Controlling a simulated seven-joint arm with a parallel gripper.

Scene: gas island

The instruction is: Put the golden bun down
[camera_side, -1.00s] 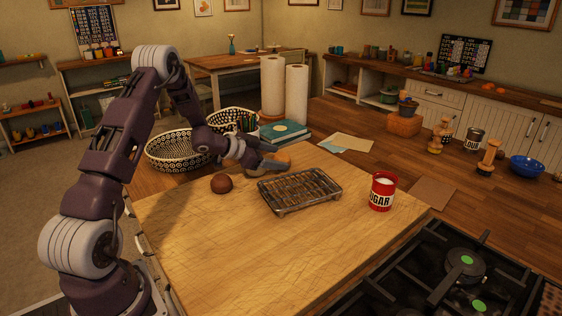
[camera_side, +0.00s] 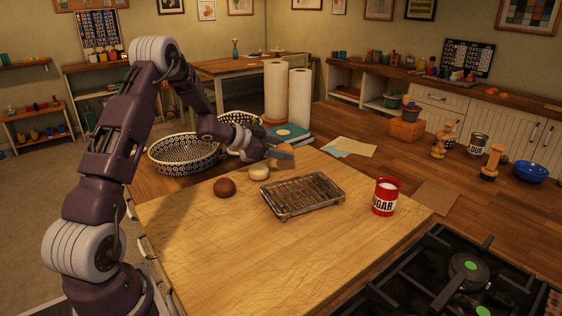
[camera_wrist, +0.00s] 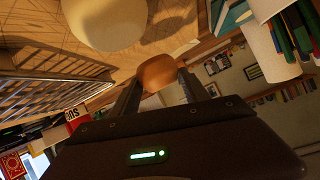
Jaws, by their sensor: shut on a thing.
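My gripper (camera_side: 282,152) is shut on the golden bun (camera_wrist: 157,72). The bun sits between the two fingertips in the wrist view, and a little of it shows beside the fingers in the side view. My gripper holds it above the far edge of the wooden board (camera_side: 215,245), behind the wire rack. A pale bun (camera_side: 259,172) stands on the board just left of and below my gripper; it also shows large in the wrist view (camera_wrist: 103,22). A dark brown bun (camera_side: 225,187) sits on the board further left.
An empty-looking wire cooling rack (camera_side: 302,195) lies on the board. A red sugar tin (camera_side: 386,197) stands to its right. A patterned basket (camera_side: 184,154), books (camera_side: 287,133) and paper towel rolls (camera_side: 299,97) are behind. The board's front is clear. A stove (camera_side: 455,275) is at front right.

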